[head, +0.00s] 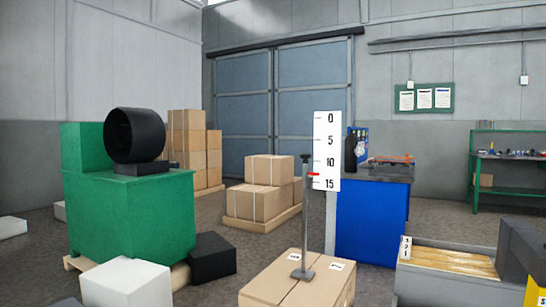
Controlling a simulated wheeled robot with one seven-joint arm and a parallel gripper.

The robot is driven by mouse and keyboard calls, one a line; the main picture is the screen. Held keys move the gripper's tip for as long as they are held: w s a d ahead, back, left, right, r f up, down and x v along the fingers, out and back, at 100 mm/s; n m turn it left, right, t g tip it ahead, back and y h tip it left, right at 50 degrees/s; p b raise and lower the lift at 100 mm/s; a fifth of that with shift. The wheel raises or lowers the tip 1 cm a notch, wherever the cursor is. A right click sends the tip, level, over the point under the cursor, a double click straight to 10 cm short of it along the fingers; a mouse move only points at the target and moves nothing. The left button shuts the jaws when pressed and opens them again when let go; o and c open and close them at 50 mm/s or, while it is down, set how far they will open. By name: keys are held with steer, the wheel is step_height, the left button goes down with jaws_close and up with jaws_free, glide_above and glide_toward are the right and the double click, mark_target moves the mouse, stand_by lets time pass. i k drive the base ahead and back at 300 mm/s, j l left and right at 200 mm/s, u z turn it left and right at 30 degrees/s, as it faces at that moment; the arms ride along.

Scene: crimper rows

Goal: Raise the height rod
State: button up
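A thin grey height rod (306,225) stands upright in the head view, with its flat foot appearing over the top of a cardboard box (285,285). I cannot tell whether the foot rests on the box. Behind the rod's top is a white scale board (327,140) marked 0, 5, 10 and 15 from top to bottom. A red pointer (313,174) near the rod's upper end sits between the 10 and 15 marks. A pale post (330,222) runs down below the board. My gripper is not in view.
A green cabinet (130,215) with a black drum-shaped machine (134,135) stands left. A blue cabinet (370,220) is behind the scale. A grey bin (440,285) with yellowish contents is at lower right. White (127,283) and black (212,258) blocks lie lower left.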

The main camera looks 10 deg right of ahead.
mark_target(301, 274)
steer(key=i+j+z, duration=0.15)
steer(key=j+z, duration=0.15)
steer(key=i+j+z, duration=0.15)
steer(key=j+z, duration=0.2)
steer(key=i+j+z, duration=0.1)
steer(key=j+z, duration=0.2)
